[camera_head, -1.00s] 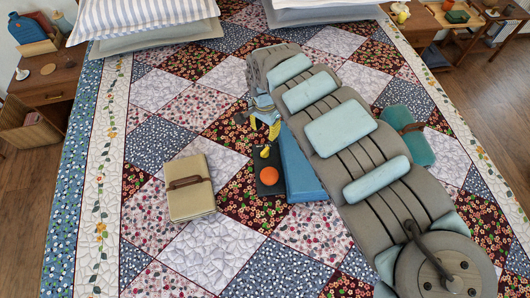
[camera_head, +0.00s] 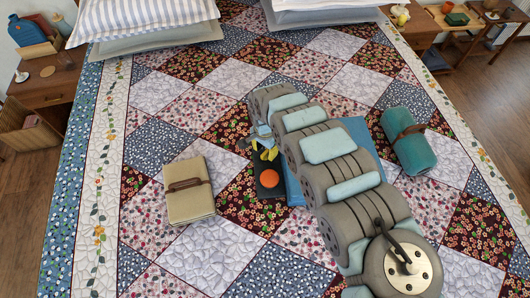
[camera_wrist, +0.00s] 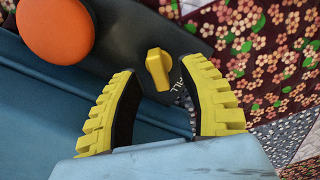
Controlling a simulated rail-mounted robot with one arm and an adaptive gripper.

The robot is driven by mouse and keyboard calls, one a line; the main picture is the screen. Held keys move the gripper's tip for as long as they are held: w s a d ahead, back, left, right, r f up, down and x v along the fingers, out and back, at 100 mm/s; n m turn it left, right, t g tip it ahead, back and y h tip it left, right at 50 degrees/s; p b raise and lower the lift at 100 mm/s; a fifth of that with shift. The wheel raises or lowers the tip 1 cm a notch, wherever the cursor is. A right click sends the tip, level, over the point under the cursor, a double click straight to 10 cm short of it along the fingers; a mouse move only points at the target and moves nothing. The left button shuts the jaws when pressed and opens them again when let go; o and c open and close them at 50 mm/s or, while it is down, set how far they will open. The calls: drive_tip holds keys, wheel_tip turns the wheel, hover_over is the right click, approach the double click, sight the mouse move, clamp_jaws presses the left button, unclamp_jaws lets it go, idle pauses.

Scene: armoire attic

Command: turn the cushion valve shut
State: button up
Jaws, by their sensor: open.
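The cushion valve appears as a small yellow knob (camera_wrist: 158,69) on a dark panel (camera_wrist: 130,30) beside a round orange button (camera_wrist: 56,28) in the wrist view. In the head view, the panel (camera_head: 268,192) and orange button (camera_head: 269,179) lie along the left edge of the blue cushion (camera_head: 294,186); the knob cannot be made out there. My gripper (camera_wrist: 161,66) is open, its yellow fingers on either side of the knob with visible gaps. Whether the fingertips reach down to its height is unclear. In the head view my gripper (camera_head: 265,154) is just above the panel.
A beige strapped bundle (camera_head: 189,203) lies left of the panel on the patchwork quilt (camera_head: 247,266). A teal strapped roll (camera_head: 409,140) lies to the right. Pillows (camera_head: 150,38) are at the back. My arm covers part of the cushion.

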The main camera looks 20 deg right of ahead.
drive_tip(key=shift+a+f, duration=0.1)
drive_tip(key=shift+f, duration=0.6)
clamp_jaws()
